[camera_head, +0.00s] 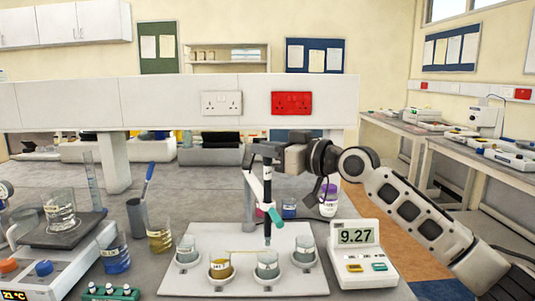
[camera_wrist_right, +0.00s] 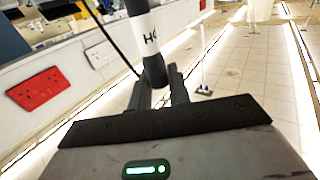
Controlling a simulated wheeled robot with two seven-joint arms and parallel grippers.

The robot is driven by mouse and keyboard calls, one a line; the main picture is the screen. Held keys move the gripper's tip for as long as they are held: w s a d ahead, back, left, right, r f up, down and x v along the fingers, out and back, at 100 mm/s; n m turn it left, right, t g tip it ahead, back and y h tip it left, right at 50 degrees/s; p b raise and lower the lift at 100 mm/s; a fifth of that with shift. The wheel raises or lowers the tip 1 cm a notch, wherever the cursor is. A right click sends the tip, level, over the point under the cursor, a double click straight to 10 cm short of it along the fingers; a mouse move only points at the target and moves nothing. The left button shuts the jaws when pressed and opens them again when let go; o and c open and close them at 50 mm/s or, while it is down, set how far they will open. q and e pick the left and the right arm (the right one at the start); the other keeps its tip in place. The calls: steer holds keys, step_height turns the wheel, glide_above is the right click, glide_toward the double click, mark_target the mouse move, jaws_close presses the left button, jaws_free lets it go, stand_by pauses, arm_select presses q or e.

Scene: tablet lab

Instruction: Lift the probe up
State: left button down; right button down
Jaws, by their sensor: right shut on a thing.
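The probe (camera_head: 267,190) is a slim dark upright rod with a white band. Its lower end is over the front middle-right beaker (camera_head: 268,271); whether the tip is inside it I cannot tell. My right gripper (camera_head: 268,155) comes in from the right and is shut on the probe's upper part. In the right wrist view, the fingers (camera_wrist_right: 160,92) close around the dark probe (camera_wrist_right: 142,32) with its white lettered band. A white and teal stand arm (camera_head: 257,188) slants beside the probe. My left gripper is not in view.
A white plate (camera_head: 200,286) carries several small beakers and the stand post (camera_head: 249,205). A meter (camera_head: 360,255) reading 9.27 is at its right. A purple-capped bottle (camera_head: 328,198) stands behind. A hot plate (camera_head: 60,260), cylinder (camera_head: 93,180) and beakers crowd the left.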

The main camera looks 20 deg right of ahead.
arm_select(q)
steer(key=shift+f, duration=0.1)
arm_select(e)
steer(key=shift+d+r, duration=0.1)
steer(key=shift+r, duration=0.25)
steer(key=c, duration=1.4)
jaws_free()
steer(key=shift+o, duration=0.2)
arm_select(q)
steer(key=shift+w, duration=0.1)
arm_select(e)
steer(key=shift+f, duration=0.15)
